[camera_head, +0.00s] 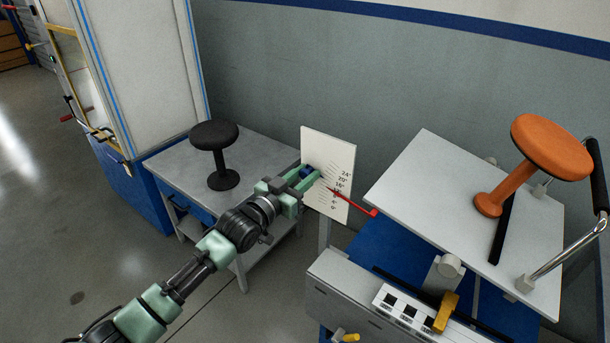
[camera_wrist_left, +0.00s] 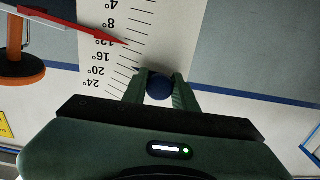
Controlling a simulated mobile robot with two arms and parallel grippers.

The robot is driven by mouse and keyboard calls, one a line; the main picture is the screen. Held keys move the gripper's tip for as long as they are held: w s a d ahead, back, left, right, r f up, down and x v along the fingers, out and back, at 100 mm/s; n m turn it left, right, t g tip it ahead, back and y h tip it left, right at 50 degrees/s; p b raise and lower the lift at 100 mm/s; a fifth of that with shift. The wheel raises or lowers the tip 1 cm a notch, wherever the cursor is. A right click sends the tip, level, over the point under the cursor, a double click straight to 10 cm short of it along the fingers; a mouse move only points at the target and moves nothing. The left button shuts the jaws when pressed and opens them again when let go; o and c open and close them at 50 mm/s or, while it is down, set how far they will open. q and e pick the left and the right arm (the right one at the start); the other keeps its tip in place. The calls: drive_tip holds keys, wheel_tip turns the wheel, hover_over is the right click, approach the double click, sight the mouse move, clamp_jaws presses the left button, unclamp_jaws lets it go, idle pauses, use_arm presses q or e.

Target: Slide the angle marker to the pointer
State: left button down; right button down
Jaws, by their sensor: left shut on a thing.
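The angle marker has a dark blue round knob (camera_wrist_left: 160,86), and it sits on the white scale board (camera_head: 340,155). My left gripper (camera_wrist_left: 158,88) is shut on the knob, with one green finger on each side. The marker's small dark tip shows beside the left finger in the left wrist view, around the 16° to 20° marks. The red pointer (camera_wrist_left: 85,31) has its tip near the 12° mark, apart from the marker. It also shows in the head view (camera_head: 358,204), crossing the board's lower part. My right gripper is not in view.
A tilted white platform (camera_head: 430,185) carries an orange stool (camera_head: 545,150) at the right. A black stool (camera_head: 215,150) stands on a grey table (camera_head: 265,160) at the left. A bench with a yellow clamp (camera_head: 446,312) is in front.

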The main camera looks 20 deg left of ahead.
use_arm(q)
drive_tip(key=f, duration=0.1)
drive_tip(key=f+b, duration=0.1)
drive_tip(key=shift+w+a+f+n+b, duration=0.1)
drive_tip(key=shift+a+f+n+b, duration=0.2)
drive_tip(key=shift+f+n, duration=0.1)
drive_tip(key=c, duration=1.1)
unclamp_jaws()
drive_tip(key=v, duration=0.7)
drive_tip(key=shift+s, duration=0.4)
drive_tip(key=shift+a, duration=0.1)
